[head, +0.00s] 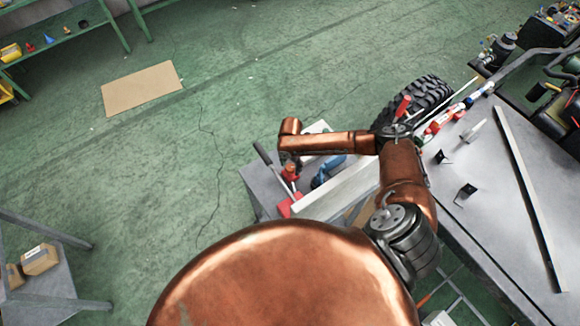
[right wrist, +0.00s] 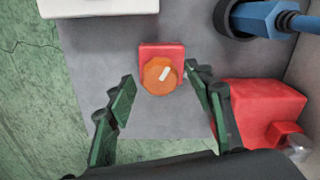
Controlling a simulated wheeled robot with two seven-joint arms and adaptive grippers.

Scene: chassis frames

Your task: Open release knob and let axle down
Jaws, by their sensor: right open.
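In the right wrist view an orange knob (right wrist: 160,75) with a white pointer mark sits on a red block (right wrist: 162,49), on a grey surface. My right gripper (right wrist: 159,84) is open. Its two green fingers stand on either side of the knob, with gaps on both sides, and hold nothing. In the head view my right arm reaches left over the grey cart (head: 256,185), and its gripper is mostly hidden there. A black tyre (head: 425,97) shows beside the chassis; I cannot make out the axle. My left gripper is not in view.
A larger red block (right wrist: 262,108) stands right of the knob, close to the right finger. A blue part (right wrist: 265,17) in a black ring lies above it. A long black-handled lever (head: 266,158) rises from the cart.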

